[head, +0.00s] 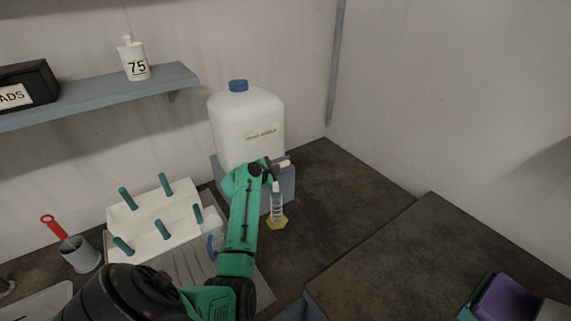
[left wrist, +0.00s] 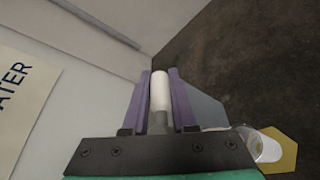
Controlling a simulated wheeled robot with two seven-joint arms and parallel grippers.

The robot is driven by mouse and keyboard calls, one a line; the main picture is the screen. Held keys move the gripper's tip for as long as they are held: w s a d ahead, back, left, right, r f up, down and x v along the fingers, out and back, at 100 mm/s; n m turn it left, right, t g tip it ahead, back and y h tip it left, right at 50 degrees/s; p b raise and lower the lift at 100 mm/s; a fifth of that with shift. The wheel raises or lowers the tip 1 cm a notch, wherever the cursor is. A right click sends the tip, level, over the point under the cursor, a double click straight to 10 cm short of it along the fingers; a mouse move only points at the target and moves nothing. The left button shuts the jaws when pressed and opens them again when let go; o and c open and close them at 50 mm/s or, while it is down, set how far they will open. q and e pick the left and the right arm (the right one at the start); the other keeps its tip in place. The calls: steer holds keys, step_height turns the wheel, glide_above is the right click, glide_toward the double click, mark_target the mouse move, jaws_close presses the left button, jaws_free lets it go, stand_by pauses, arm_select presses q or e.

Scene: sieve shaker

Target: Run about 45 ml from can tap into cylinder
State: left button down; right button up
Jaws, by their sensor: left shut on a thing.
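The white can (head: 243,122) with a blue cap stands on a grey-blue stand (head: 288,188) against the back wall. Its printed label (left wrist: 18,85) shows in part in the left wrist view, ending in "ATER". My left gripper (head: 281,162) is at the can's lower front. Its purple fingers (left wrist: 160,80) are shut on a white, rod-like part of the tap (left wrist: 160,92). The clear graduated cylinder (head: 277,204) stands upright on a yellow hexagonal base just below the gripper. It also shows in the left wrist view (left wrist: 264,146). Its liquid level cannot be read. My right gripper is not in view.
A white rack (head: 150,225) with several teal pegs stands left of my arm. A grey cup (head: 80,256) with a red-handled tool is farther left. A wall shelf (head: 100,97) holds a bottle marked 75. The dark counter right of the cylinder is clear.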

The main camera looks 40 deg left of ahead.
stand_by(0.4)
arm_select(q)
steer(key=m+h, duration=0.1)
steer(key=m+h+b, duration=0.1)
steer(key=shift+s+d+f+h, duration=0.2)
steer(key=shift+d+h, duration=0.1)
steer(key=shift+d, duration=0.1)
steer(key=shift+s+d+r+m+g+h, duration=0.15)
steer(key=shift+d+m+g+h, duration=0.2)
steer(key=shift+m+h, duration=0.2)
steer(key=c, duration=0.7)
jaws_free()
steer(key=b+v, duration=0.3)
steer(key=v, duration=1.1)
steer(key=shift+s, duration=0.25)
